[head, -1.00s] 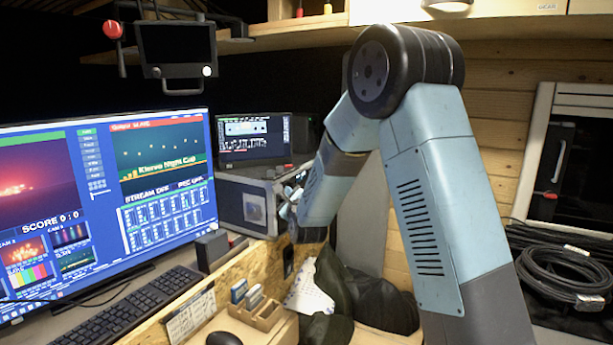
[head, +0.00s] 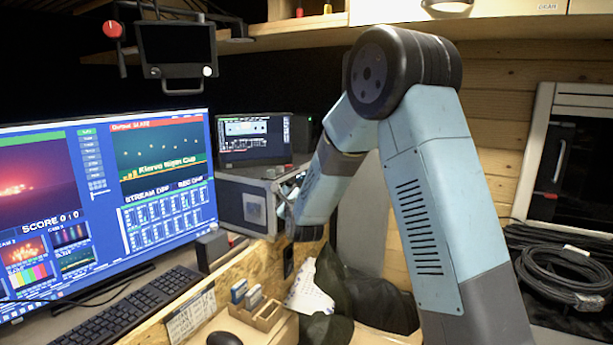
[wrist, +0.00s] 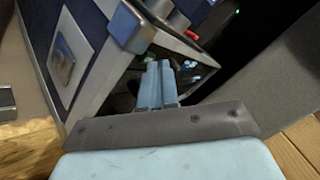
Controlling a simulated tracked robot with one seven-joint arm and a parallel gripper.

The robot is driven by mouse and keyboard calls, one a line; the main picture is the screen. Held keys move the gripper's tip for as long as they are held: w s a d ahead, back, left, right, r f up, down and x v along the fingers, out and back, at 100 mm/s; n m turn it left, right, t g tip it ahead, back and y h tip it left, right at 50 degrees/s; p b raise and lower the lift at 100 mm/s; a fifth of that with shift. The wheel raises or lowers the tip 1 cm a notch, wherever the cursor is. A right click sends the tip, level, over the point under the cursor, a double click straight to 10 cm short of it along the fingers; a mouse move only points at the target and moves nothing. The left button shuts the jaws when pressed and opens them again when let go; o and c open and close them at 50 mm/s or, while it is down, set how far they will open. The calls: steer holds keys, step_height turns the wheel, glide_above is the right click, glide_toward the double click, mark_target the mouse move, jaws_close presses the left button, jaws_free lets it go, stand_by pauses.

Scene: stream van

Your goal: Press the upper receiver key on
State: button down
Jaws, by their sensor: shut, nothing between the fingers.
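The metal-edged rack case (head: 243,208) stands beyond the desk, right of the big monitor. Its open front faces right, towards my gripper, and also shows in the wrist view (wrist: 118,82). My gripper (head: 284,203) is at that front, partly hidden by my own forearm. In the wrist view its two pale blue fingers (wrist: 158,72) are shut together with nothing between them, pointing into the dark opening. Small pale parts (wrist: 190,68) show just right of the fingertips. I cannot tell the upper receiver key among them, nor whether the fingers touch anything.
A small screen (head: 253,138) stands behind the case top. A red part (wrist: 192,35) sits by the case's upper edge. A grey panel (wrist: 270,75) stands close on the right. The big monitor (head: 110,200) and keyboard (head: 130,308) are at left; dark bags (head: 370,300) lie below.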

stand_by(0.3)
steer(key=shift+s+d, duration=0.35)
steer(key=shift+d, duration=0.2)
steer(key=shift+d, duration=0.1)
steer(key=shift+s+d, duration=0.55)
steer(key=shift+d, duration=0.25)
steer(key=shift+s+d, duration=0.55)
steer(key=shift+d, duration=0.25)
steer(key=shift+s+d, duration=0.55)
steer(key=shift+d, duration=0.25)
